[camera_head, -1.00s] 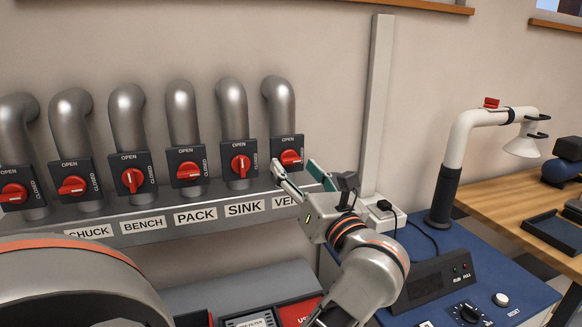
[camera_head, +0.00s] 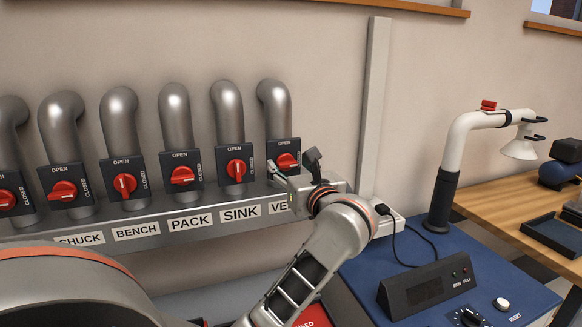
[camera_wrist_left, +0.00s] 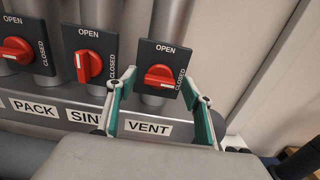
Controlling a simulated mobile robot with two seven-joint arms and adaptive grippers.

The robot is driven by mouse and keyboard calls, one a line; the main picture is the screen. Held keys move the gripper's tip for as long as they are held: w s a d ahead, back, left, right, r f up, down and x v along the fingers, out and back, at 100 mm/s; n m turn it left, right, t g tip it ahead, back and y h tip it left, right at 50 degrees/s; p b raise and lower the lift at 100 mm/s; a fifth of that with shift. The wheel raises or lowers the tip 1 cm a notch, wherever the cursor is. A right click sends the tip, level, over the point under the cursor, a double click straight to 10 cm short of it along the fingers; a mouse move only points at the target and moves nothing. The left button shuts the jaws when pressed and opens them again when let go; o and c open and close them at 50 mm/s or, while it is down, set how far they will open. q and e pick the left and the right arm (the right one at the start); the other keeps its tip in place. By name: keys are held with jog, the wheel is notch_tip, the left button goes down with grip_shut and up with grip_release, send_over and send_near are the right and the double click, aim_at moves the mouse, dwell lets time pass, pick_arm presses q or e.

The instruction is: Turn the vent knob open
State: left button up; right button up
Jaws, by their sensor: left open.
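The vent knob (camera_head: 286,161) is a red rotary handle on a black plate marked OPEN at the top and CLOSED on the right side. It is the rightmost in the row, above the VENT label (camera_wrist_left: 148,127). In the left wrist view the vent knob (camera_wrist_left: 160,77) lies roughly sideways, its white mark toward CLOSED. My left gripper (camera_head: 286,172) is in front of the plate, partly hiding it in the head view. In the wrist view the green-padded fingers of my left gripper (camera_wrist_left: 157,88) are spread to either side of the knob, with nothing held. My right gripper is not in view.
The sink knob (camera_head: 236,169) is just left of the vent knob, upright. Several similar knobs continue left below grey pipes. A vertical white conduit (camera_head: 373,110) stands to the right. A blue bench (camera_head: 440,248) carries a white fume arm (camera_head: 462,140) and a control box.

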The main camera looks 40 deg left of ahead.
pick_arm(q)
jog(key=c, duration=1.1)
